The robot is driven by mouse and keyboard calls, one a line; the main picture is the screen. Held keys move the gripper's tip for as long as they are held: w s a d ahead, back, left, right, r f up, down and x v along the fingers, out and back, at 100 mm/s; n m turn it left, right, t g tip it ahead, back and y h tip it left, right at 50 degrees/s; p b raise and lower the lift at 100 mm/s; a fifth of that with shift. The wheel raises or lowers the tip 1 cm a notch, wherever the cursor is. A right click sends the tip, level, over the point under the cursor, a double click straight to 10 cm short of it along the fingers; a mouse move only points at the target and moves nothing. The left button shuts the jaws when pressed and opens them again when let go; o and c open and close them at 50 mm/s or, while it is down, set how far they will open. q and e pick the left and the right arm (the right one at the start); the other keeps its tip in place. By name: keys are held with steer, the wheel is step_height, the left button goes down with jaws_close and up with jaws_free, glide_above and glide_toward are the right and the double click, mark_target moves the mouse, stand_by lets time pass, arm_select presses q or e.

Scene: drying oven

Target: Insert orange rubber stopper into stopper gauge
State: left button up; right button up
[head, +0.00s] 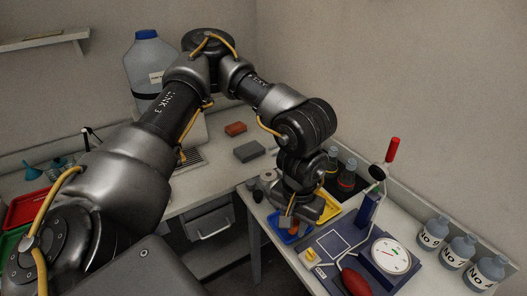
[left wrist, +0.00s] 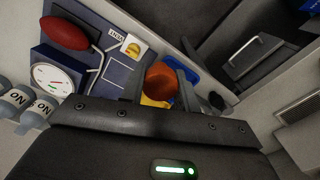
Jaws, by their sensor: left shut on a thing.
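My left gripper (head: 290,219) is shut on the orange rubber stopper (left wrist: 160,81), whose wide round shape shows between the fingers in the left wrist view. In the head view only a small part of the stopper (head: 293,228) shows below the gripper. The gripper is over the bench, beside a dark blue board with a round white dial gauge (head: 390,255), a red bulb (head: 354,281) and a yellow knob (head: 311,254). The dial gauge also shows in the left wrist view (left wrist: 52,78). I cannot tell which part is the stopper gauge. My right gripper is not in view.
A blue tray (head: 283,231) and a yellow tray (head: 329,206) lie close to my left gripper. A blue post (head: 367,209) with a red-handled lever (head: 393,150) stands behind the board. Several labelled bottles (head: 459,250) line the right wall.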

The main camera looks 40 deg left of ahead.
arm_select(q)
steer(key=w+a+f+n+p, duration=0.1)
steer(key=w+a+n+p, duration=0.55)
steer(key=w+n, duration=1)
steer(key=w+a+f+n+p, duration=0.1)
steer(key=a+n, duration=0.8)
steer(key=w+a+f+n+p, duration=0.1)
steer(key=a+f+n, duration=0.1)
steer(key=a+n, duration=0.6)
steer(key=shift+w+a+n, duration=0.25)
steer(key=shift+a+n, duration=0.15)
steer(key=shift+n, duration=0.55)
steer(key=shift+w+f+b, duration=0.1)
steer(key=shift+f+b, duration=1.3)
steer(key=shift+f, duration=1.15)
steer(key=shift+f+b, duration=0.35)
steer(key=shift+f, duration=0.25)
